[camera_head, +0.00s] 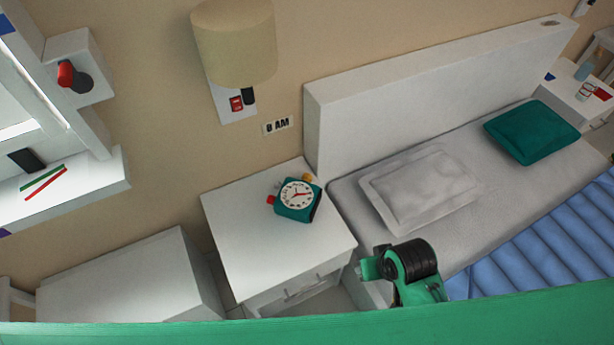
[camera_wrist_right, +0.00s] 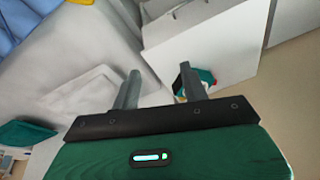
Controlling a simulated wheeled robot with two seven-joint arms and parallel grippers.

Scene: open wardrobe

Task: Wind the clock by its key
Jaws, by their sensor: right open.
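The teal clock (camera_head: 295,213) with a white dial sits on the white nightstand (camera_head: 240,250), near its back right corner. A red knob (camera_head: 270,199) sticks out on its left side and a small yellow-orange part (camera_head: 307,177) shows at its top. I cannot tell which part is the key. In the right wrist view the clock (camera_wrist_right: 206,76) is partly hidden behind one finger. My right gripper (camera_wrist_right: 159,72) is open with nothing between its fingers. In the head view my right arm reaches up at the right of the nightstand, apart from the clock. My left gripper is out of view.
The bed with a grey pillow (camera_head: 418,188) and white headboard (camera_head: 425,85) stands right of the nightstand. A wall lamp (camera_head: 235,45) hangs above. A white cabinet (camera_head: 130,280) stands at the left. The nightstand's front top is clear.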

